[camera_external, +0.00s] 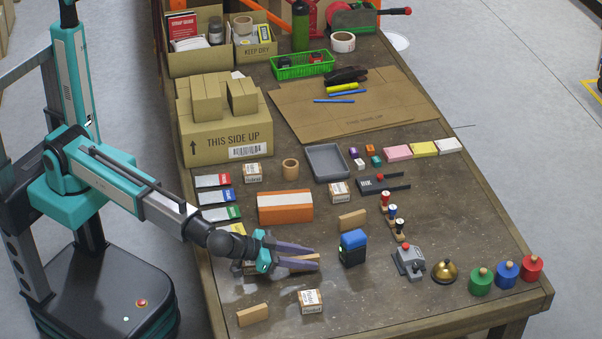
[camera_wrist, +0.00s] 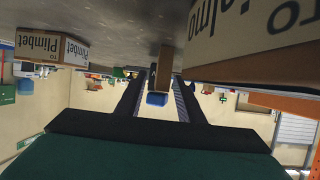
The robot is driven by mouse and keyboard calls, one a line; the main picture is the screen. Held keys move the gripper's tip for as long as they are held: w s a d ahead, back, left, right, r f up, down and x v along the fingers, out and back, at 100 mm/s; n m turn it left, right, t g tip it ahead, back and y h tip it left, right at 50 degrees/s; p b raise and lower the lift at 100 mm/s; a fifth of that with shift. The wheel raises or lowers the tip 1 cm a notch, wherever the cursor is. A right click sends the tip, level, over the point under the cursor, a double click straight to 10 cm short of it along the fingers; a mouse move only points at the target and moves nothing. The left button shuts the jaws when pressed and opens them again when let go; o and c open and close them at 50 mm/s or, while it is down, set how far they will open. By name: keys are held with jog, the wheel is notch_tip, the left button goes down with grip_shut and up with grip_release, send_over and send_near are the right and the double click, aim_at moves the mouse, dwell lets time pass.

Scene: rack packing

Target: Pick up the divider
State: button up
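A small tan block (camera_external: 303,261), which looks like the divider, lies on the table by my gripper (camera_external: 314,256). The gripper reaches in low from the left, its two long fingers apart around the block. In the wrist view, a brown upright block (camera_wrist: 165,60) shows in the gap between the two dark fingers of my gripper (camera_wrist: 157,80). No finger is seen pressed on it. Two similar tan blocks lie nearby, one behind (camera_external: 352,220) and one at the front left (camera_external: 253,315). The gripper partly hides the block.
A blue-topped dark item (camera_external: 353,246) stands just right of my fingertips. An orange box (camera_external: 285,207) lies behind my gripper. A labelled carton (camera_external: 311,301) sits in front; another labelled carton (camera_wrist: 240,40) is very close in the wrist view. Stamps and a bell (camera_external: 444,271) stand at the right.

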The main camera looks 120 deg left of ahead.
aim_at(304, 257)
dwell(0.5)
grip_shut()
jog(key=shift+r, duration=0.15)
jog(key=shift+r+b, duration=0.3)
jog(key=shift+r, duration=1.25)
jog(key=s, duration=0.4)
jog(key=s+d+r+b, duration=0.1)
jog(key=s, duration=0.8)
jog(key=shift+s+d+r+b, duration=0.15)
jog(key=shift+s+d+b, duration=0.15)
jog(key=shift+b, duration=0.1)
jog(key=shift+w+b, duration=0.25)
jog(key=shift+b, duration=0.85)
jog(key=b, duration=0.7)
jog(key=shift+s, duration=0.15)
jog(key=s+b, duration=0.1)
jog(key=b, duration=0.7)
jog(key=shift+s+d+b, duration=0.1)
jog(key=shift+s+b, duration=0.15)
jog(key=shift+b, duration=0.1)
